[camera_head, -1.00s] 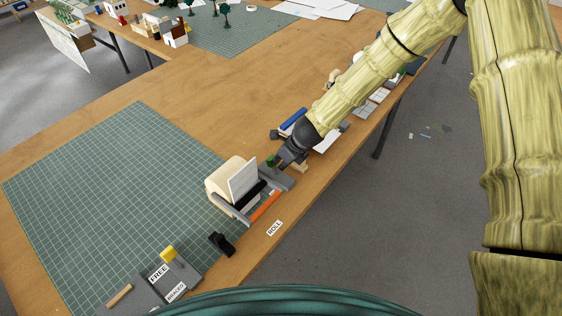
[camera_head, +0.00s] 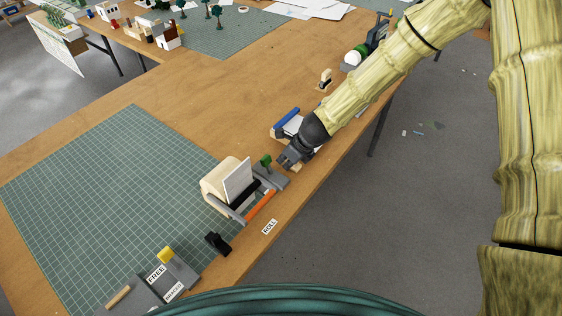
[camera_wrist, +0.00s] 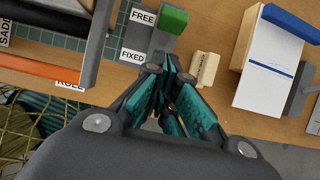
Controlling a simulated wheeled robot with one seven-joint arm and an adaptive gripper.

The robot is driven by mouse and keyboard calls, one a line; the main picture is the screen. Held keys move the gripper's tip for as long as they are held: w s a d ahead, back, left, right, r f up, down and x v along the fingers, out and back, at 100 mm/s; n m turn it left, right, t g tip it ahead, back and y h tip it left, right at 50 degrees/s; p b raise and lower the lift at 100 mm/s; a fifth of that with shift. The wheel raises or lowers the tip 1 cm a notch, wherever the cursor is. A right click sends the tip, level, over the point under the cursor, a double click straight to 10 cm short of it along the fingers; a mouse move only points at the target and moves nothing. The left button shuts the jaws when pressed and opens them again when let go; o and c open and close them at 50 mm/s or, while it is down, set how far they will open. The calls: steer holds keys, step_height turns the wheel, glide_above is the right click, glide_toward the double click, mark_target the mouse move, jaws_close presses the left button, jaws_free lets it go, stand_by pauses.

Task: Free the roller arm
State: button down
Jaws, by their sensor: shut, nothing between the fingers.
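The roller device has a cream block (camera_head: 218,190), grey side arms, a dark roller part and an orange bar (camera_head: 261,207). It stands on the table's near edge. A green knob (camera_head: 266,160) is at the far end of its grey base. In the wrist view the green knob (camera_wrist: 172,20) is beside the FREE label (camera_wrist: 143,16), away from the FIXED label (camera_wrist: 133,57). My gripper (camera_head: 284,162) is shut and empty, just right of the knob and apart from it. In the wrist view the gripper (camera_wrist: 170,78) is below the knob.
A white pad with a blue bar (camera_wrist: 290,18) is further right. In front are a FREE/BRACED plate (camera_head: 182,271) with a yellow knob (camera_head: 166,254) and a black clip (camera_head: 218,243). The green mat (camera_head: 100,190) is mostly clear.

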steer(key=b+v, duration=0.1)
steer(key=v, duration=0.7)
steer(key=shift+r+b, duration=0.15)
steer(key=shift+b, duration=0.15)
steer(key=shift+s+d, duration=0.1)
steer(key=shift+d, duration=0.05)
stand_by(0.3)
steer(key=s+d+f+n+g+h+b, duration=0.1)
steer(key=s+d+f+n, duration=0.3)
steer(key=s+f+n, duration=0.3)
steer(key=s+d+f+n+g+h, duration=0.15)
steer(key=s+d+f+n, duration=0.3)
steer(key=s+f, duration=0.5)
steer(key=s+d+f+n+h+b, duration=0.1)
steer(key=s+d+f+n+h, duration=0.1)
steer(key=s+d+f+n, duration=0.45)
steer(key=s+f+n, duration=0.3)
steer(key=s, duration=0.4)
steer(key=s+f+n, duration=0.3)
steer(key=s+n, duration=0.1)
steer(key=s, duration=0.3)
steer(key=shift+f+n+g+b, duration=0.3)
steer(key=shift+g+b, duration=0.15)
steer(key=shift+y, duration=0.25)
